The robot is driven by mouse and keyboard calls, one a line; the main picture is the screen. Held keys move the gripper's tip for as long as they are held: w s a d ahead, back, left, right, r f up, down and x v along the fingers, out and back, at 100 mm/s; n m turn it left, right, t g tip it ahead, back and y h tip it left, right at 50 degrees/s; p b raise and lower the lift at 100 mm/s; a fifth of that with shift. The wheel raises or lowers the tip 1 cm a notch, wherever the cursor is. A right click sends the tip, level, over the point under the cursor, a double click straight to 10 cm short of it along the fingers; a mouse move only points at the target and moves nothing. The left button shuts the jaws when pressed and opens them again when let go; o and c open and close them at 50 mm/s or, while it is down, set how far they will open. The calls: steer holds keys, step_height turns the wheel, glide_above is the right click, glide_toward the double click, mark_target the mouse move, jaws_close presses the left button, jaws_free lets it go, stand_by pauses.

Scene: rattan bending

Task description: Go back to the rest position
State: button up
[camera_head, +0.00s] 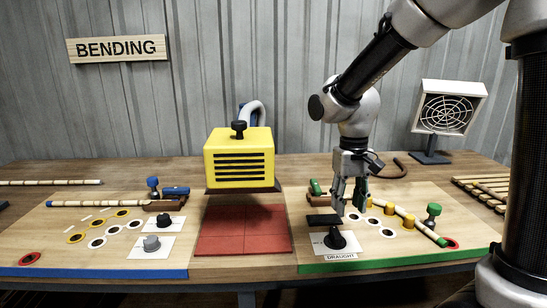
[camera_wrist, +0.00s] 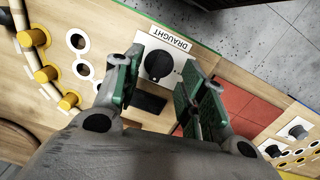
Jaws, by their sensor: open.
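My gripper (camera_head: 350,205) is open above the right part of the workbench, over the white card marked DRAUGHT (camera_head: 342,254). A black knob (camera_head: 335,239) stands on that card. In the wrist view the knob (camera_wrist: 158,64) shows just beyond and between the tips of my gripper (camera_wrist: 154,85), whose green-padded fingers stand apart with nothing between them. A black block (camera_head: 325,220) lies behind the knob; it also shows in the wrist view (camera_wrist: 150,103). I cannot tell the exact height of the fingertips above the knob.
A yellow vented box (camera_head: 239,157) hangs over red tiles (camera_head: 243,238) at the centre. Yellow pegs (camera_head: 390,208), a green knob (camera_head: 433,211) and a rattan pole (camera_head: 422,228) are right of my gripper. A fan (camera_head: 447,112) stands at the back right.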

steer(key=s+d+r+t, duration=0.2)
steer(key=s+d+r, duration=0.3)
steer(key=s+d, duration=0.2)
steer(key=s+d+r+m+t, duration=0.1)
steer(key=s+d+r+t, duration=0.2)
steer(key=s, duration=0.6)
steer(key=d+r, duration=0.2)
steer(key=d, duration=0.1)
steer(key=shift+s+d+r+m, duration=0.3)
steer(key=shift+s+d, duration=0.1)
